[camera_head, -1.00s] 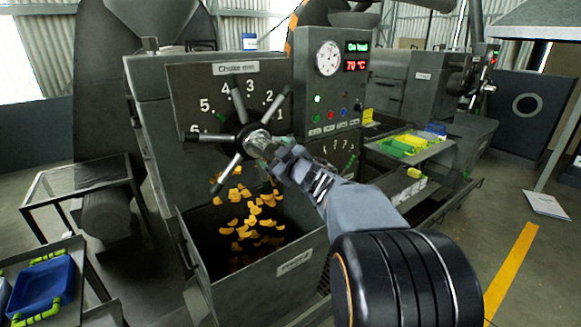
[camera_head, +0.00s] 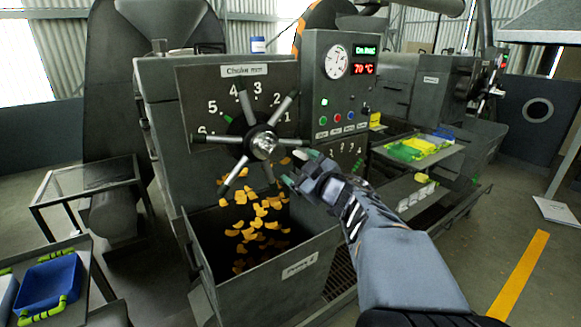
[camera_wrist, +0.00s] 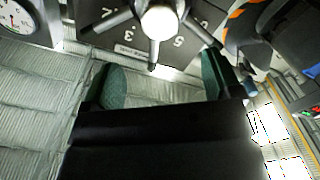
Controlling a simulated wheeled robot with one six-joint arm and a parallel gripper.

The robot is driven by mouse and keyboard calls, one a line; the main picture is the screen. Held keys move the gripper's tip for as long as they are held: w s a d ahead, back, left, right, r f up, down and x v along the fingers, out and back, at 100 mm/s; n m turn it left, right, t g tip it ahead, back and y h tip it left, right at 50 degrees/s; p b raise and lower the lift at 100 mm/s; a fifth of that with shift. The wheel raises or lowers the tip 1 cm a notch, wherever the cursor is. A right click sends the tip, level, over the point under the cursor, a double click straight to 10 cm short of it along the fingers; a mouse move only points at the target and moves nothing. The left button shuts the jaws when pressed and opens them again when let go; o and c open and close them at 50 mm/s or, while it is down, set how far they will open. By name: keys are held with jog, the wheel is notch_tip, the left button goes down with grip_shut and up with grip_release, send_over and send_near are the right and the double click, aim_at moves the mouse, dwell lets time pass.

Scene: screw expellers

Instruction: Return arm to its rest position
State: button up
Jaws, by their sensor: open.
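My gripper (camera_head: 298,168) is in front of the choke panel, to the lower right of the spoked choke handwheel (camera_head: 262,146). Its jaws are open and empty, with a gap between them and the wheel. In the wrist view the two green fingertips (camera_wrist: 160,88) stand wide apart, and the wheel's bright hub (camera_wrist: 160,22) shows beyond them. My grey forearm reaches in from the lower right of the head view.
A bin (camera_head: 290,268) with orange press-cake pieces stands below the wheel. A gauge panel (camera_head: 338,90) reads 70 °C. A tray of green and yellow items (camera_head: 420,148) is at right. A blue tray (camera_head: 48,284) with green handles is at lower left. Floor is open at right.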

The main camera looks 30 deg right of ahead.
jog(key=s+d+f+m+g+h, duration=0.5)
jog(key=d+f+m+g+h, duration=0.25)
jog(key=f+m+h, duration=0.2)
jog(key=s+a+f+n+g+y, duration=0.1)
jog(key=s+a+f+g+y, duration=0.2)
jog(key=s+a, duration=0.3)
jog(key=s+a+f+g+y, duration=0.3)
jog(key=s+a+f+y, duration=0.1)
jog(key=a, duration=1.1)
notch_tip(320, 180, down, 2)
jog(key=shift+s+a+n, duration=0.35)
jog(key=shift+s+a, duration=0.05)
jog(key=shift+s, duration=0.5)
